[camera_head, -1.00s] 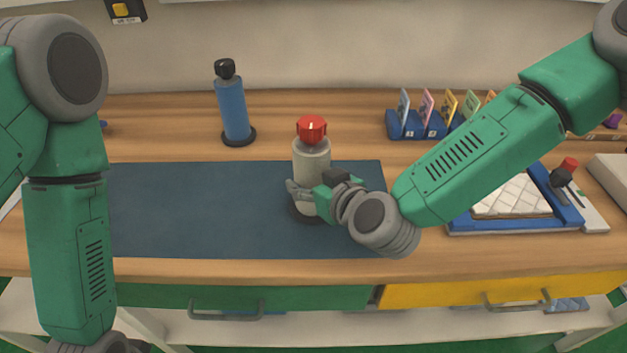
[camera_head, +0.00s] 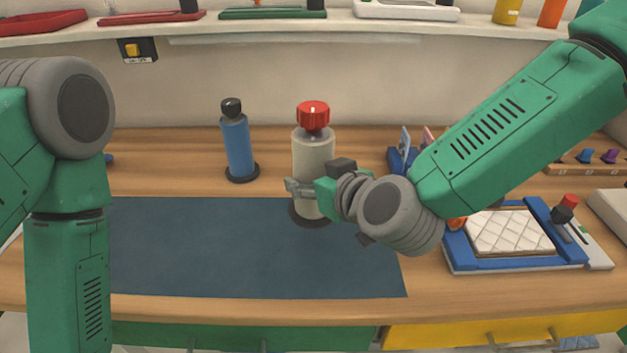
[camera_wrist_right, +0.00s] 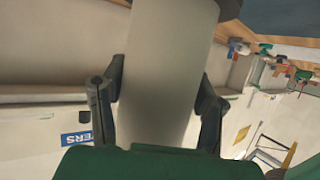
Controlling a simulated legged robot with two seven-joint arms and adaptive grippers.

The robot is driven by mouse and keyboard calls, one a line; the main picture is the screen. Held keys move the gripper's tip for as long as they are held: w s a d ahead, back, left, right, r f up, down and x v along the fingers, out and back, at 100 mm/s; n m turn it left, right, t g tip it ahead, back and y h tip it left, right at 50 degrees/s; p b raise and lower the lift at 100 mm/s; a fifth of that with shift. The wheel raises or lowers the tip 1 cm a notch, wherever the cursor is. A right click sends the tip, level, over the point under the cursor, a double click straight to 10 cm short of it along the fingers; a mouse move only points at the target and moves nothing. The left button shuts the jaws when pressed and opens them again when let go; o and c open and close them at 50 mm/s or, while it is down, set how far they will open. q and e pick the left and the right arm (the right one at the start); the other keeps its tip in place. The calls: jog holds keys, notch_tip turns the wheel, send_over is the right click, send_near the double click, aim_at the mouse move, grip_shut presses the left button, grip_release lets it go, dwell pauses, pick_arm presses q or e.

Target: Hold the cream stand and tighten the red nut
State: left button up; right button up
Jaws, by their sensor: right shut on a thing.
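The cream stand (camera_head: 312,152) is upright on the back right part of the dark mat, on a dark round base. The red nut (camera_head: 313,115) sits on its top and has a pale mark on it. My right gripper (camera_head: 303,188) is shut around the middle of the stand. In the right wrist view the stand (camera_wrist_right: 160,75) lies between the two fingers (camera_wrist_right: 158,100); the nut is not visible there. My left arm comes down at the left of the head view, and its gripper is out of frame.
A blue stand (camera_head: 236,148) with a black top is at the back left. The dark mat (camera_head: 220,250) is otherwise bare. A blue tray (camera_head: 460,258) with a white quilted pad (camera_head: 510,232) is at the right. Colored cards in a blue rack are partly behind my right arm.

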jog(key=shift+w+a, duration=0.1)
jog(key=shift+d+f+b, duration=0.25)
jog(key=shift+f+b, duration=0.15)
jog(key=shift+f, duration=0.2)
jog(key=shift+a+f+b, duration=0.1)
jog(key=shift+f+b, duration=0.25)
jog(key=shift+f, duration=0.1)
jog(key=shift+f+b, duration=2.45)
jog(key=shift+f, duration=1.3)
